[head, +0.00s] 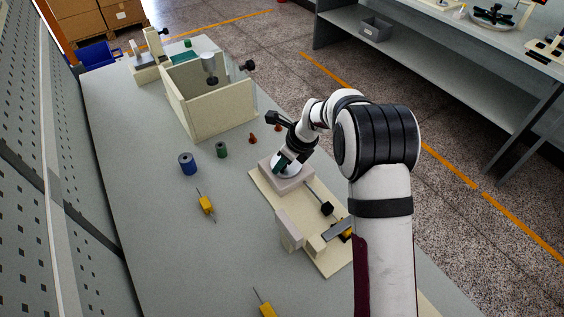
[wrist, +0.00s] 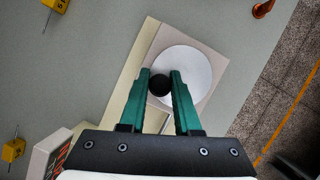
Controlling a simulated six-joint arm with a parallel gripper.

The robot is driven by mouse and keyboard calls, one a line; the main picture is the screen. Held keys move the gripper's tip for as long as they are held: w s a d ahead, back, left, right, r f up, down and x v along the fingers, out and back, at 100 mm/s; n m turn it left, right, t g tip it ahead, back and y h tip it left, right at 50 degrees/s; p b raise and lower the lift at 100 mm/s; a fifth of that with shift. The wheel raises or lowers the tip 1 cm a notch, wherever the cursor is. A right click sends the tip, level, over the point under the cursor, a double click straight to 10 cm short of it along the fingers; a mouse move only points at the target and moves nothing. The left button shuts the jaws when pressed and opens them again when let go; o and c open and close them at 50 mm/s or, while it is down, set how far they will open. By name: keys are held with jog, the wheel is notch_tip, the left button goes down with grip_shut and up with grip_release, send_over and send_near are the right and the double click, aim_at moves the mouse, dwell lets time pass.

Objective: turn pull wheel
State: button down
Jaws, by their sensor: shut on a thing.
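The pull wheel is a white disc (wrist: 184,68) with a black knob (wrist: 160,85), lying flat on a pale block (wrist: 216,62). In the head view the disc (head: 294,169) sits at the far end of a cream board (head: 318,262), partly hidden by my gripper. My gripper (wrist: 160,75) points down at the wheel, with its green fingers on either side of the black knob, shut on it. In the head view my gripper (head: 281,163) is over the disc and hides the knob.
A blue spool (head: 187,163), a green spool (head: 221,150) and a yellow tool (head: 206,204) stand or lie left of the board. A cream open box (head: 210,100) stands behind. The grey table is clear at the front left.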

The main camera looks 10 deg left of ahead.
aim_at(291, 171)
jog(key=shift+d, duration=0.1)
dwell(0.3)
jog(key=n, duration=0.2)
jog(key=d+n+g, duration=0.1)
jog(key=n, duration=0.1)
jog(key=shift+y, duration=0.3)
jog(key=n+g, duration=0.2)
jog(key=n, duration=0.1)
jog(key=shift+w+d+n, duration=0.2)
jog(key=shift+d+n, duration=0.1)
jog(key=shift+d, duration=0.1)
jog(key=n, duration=0.2)
jog(key=n+g, duration=0.1)
jog(key=shift+w+d+n, duration=0.3)
jog(key=shift+d, duration=0.1)
jog(key=shift+w+d+n+g+h, duration=0.15)
jog(key=shift+n+g+h, duration=0.2)
jog(key=shift+n, duration=0.35)
jog(key=shift+w+d+n+g+h, duration=0.15)
jog(key=shift+n+g+h, duration=0.15)
jog(key=shift+n, duration=0.4)
jog(key=c, duration=0.6)
grip_release()
